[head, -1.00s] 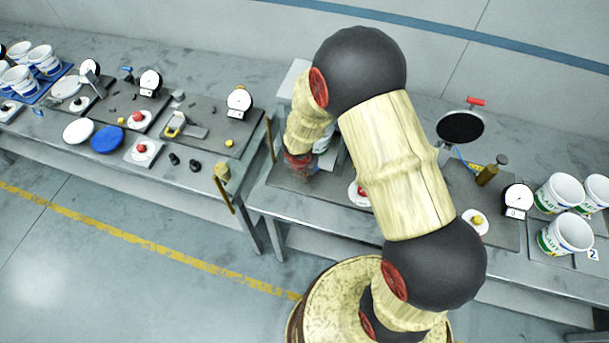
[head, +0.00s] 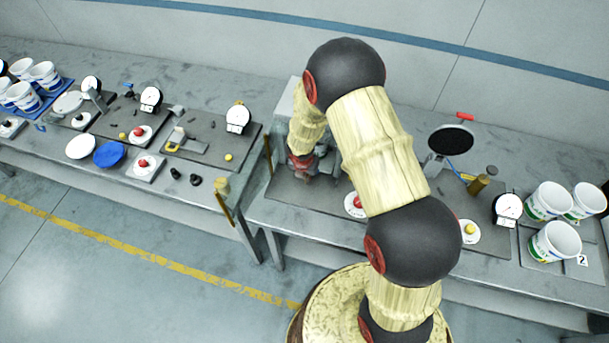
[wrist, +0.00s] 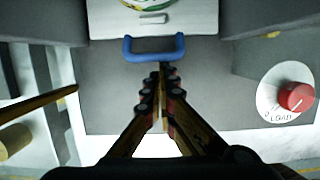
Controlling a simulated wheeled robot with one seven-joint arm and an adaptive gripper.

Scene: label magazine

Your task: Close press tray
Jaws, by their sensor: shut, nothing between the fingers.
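In the wrist view a pale press tray (wrist: 108,22) lies at the top, with a blue U-shaped handle (wrist: 178,47) at its front edge. Part of a white and green tub (wrist: 137,3) shows on the tray, cut off by the picture's edge. My gripper (wrist: 164,68) is shut and empty, its tips right at the handle's near side; I cannot tell whether they touch it. In the head view my gripper (head: 300,165) is low over the press station, and my arm hides most of the tray and handle.
A red knob (wrist: 296,97) on a round LOAD plate is right of my gripper. A brass bar (wrist: 40,103) is at the left. White tubs (head: 555,242), a dial gauge (head: 508,209) and a black round pan (head: 450,140) stand on the right bench.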

